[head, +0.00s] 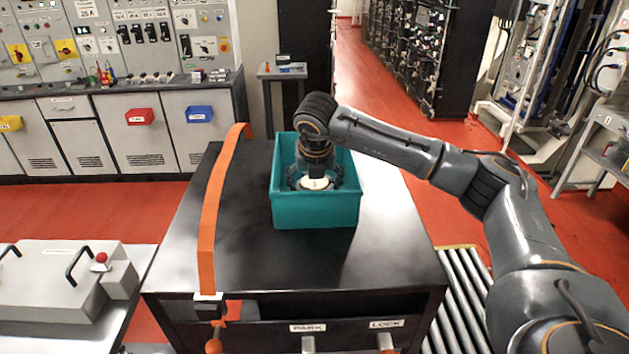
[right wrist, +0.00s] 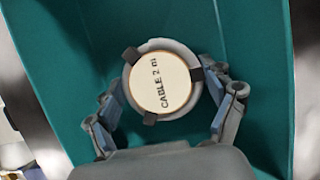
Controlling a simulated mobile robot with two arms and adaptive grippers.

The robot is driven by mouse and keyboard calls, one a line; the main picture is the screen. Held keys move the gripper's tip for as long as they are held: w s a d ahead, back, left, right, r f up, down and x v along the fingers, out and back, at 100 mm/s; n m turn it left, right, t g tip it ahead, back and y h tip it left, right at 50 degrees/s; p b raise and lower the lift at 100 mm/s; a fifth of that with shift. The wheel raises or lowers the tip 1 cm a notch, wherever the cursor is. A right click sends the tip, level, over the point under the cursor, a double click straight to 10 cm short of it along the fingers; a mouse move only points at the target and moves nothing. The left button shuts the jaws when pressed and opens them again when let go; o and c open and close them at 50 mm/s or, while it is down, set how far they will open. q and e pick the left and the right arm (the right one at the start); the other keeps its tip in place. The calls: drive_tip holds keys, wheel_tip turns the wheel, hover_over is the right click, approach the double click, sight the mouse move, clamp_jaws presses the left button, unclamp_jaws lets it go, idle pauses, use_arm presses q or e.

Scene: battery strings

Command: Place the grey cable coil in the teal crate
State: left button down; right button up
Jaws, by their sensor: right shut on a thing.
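The teal crate (head: 315,210) stands on a dark cabinet top, and its wall shows around the gripper in the right wrist view (right wrist: 45,75). My right gripper (head: 316,182) reaches down into the crate from above. It is shut on the grey cable coil (head: 333,183), with a finger on each side. In the right wrist view the coil (right wrist: 195,62) has a cream label reading "CABLE 2 m" and dark ties. I cannot tell whether the coil touches the crate floor. My left gripper is not in view.
The crate's walls surround the gripper closely. An orange strap (head: 210,215) runs over the cabinet top (head: 270,265) left of the crate. A roller conveyor (head: 458,300) lies to the right, and a grey box with handles (head: 50,285) to the left.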

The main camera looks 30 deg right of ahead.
drive_tip(key=o, duration=1.3)
drive_tip(key=shift+o, duration=0.5)
drive_tip(key=shift+r, duration=0.1)
drive_tip(key=b+v, duration=0.3)
drive_tip(key=v, duration=0.7)
drive_tip(key=shift+a+r, duration=0.15)
drive_tip(key=shift+r, duration=0.2)
drive_tip(key=shift+s+r, duration=0.25)
drive_tip(key=shift+r, duration=0.3)
